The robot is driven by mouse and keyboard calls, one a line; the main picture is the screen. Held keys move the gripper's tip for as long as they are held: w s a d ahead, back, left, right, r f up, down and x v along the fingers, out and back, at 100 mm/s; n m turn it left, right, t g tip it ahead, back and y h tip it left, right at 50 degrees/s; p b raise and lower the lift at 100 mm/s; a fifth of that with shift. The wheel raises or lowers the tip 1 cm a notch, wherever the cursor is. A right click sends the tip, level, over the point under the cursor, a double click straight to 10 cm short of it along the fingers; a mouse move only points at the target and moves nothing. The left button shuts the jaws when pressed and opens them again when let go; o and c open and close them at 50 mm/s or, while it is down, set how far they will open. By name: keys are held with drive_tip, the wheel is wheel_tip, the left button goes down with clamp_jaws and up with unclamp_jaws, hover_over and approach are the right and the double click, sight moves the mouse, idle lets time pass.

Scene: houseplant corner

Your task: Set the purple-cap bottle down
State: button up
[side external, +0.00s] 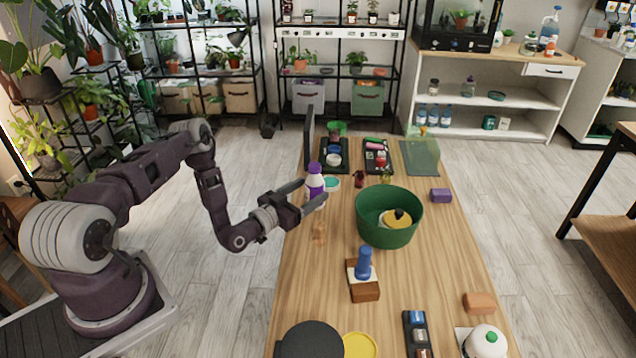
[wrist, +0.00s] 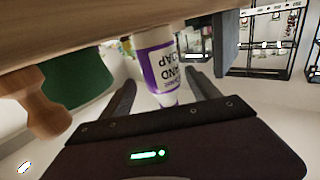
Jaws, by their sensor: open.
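The purple-cap bottle (side external: 315,184) is white and purple and stands upright on the wooden table near its left edge. In the wrist view, the bottle appears between the spread fingers of my gripper (wrist: 160,82), with a visible gap on each side.
A green bowl (side external: 389,232) holding yellow and dark items stands right of the bottle. A small wooden figure (side external: 320,232) is close in front. Bare table (side external: 300,290) lies towards the front left.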

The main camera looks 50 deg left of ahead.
sight(322, 187)
drive_tip(key=shift+o, duration=0.4)
drive_tip(key=shift+s, duration=0.65)
drive_tip(key=shift+w+a+r+g, duration=0.1)
drive_tip(key=shift+w+r+g, duration=0.1)
drive_tip(key=shift+w+g, duration=0.2)
drive_tip(key=shift+w+a+r+g+h, duration=0.2)
drive_tip(key=shift+g+h, duration=0.1)
drive_tip(key=shift+g, duration=0.5)
drive_tip(key=shift+s+g, duration=0.15)
drive_tip(key=shift+g, duration=0.55)
drive_tip(key=shift+f+g, duration=0.15)
drive_tip(key=shift+g, duration=0.15)
drive_tip(key=x, duration=0.6)
drive_tip(key=shift+w+f, duration=0.15)
drive_tip(key=shift+w, duration=0.2)
clamp_jaws()
